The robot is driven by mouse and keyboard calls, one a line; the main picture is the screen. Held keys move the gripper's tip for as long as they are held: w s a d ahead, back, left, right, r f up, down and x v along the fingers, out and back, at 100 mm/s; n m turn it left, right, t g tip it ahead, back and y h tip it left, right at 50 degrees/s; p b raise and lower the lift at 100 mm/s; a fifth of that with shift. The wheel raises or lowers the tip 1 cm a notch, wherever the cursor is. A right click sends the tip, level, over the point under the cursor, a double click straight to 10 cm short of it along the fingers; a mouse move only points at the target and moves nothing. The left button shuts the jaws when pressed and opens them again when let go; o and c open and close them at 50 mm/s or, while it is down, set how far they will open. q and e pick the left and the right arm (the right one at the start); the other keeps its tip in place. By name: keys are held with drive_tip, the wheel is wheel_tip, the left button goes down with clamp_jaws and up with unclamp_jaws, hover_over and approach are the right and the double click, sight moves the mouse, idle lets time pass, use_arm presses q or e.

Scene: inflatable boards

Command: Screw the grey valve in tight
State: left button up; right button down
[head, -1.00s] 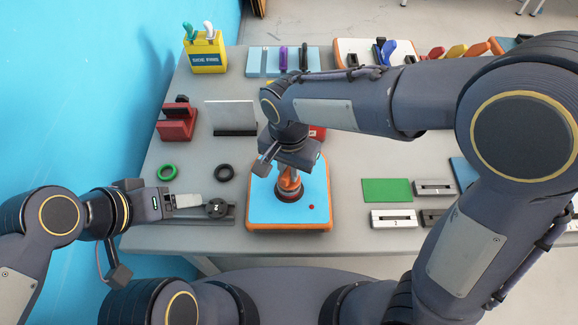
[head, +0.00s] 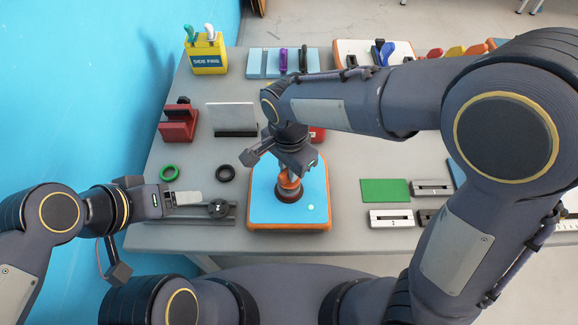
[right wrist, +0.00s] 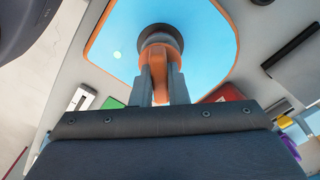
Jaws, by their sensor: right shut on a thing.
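The valve (head: 289,195) stands upright in the blue inflatable board (head: 262,213), which has an orange rim. It shows a dark grey-brown round collar and an orange grip part. My right gripper (head: 288,178) is above it, pointing down. In the right wrist view the two grey fingers (right wrist: 161,84) are shut on the orange part of the valve (right wrist: 160,40). The valve's seat is mostly hidden by its collar. A small pale dot shows on the board near the valve. My left gripper (head: 170,202) is at the left, beside a pale block; its fingers are unclear.
A dark round knob (head: 218,208) on a grey rail lies left of the board. A green ring (head: 169,173) and black ring (head: 226,173) lie behind it. A red block (head: 178,124) and upright plate (head: 232,117) stand farther back. A green pad (head: 385,190) lies right.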

drive_tip(key=shift+r+p, duration=1.6)
drive_tip(key=shift+r, duration=0.5)
drive_tip(key=shift+f, duration=0.1)
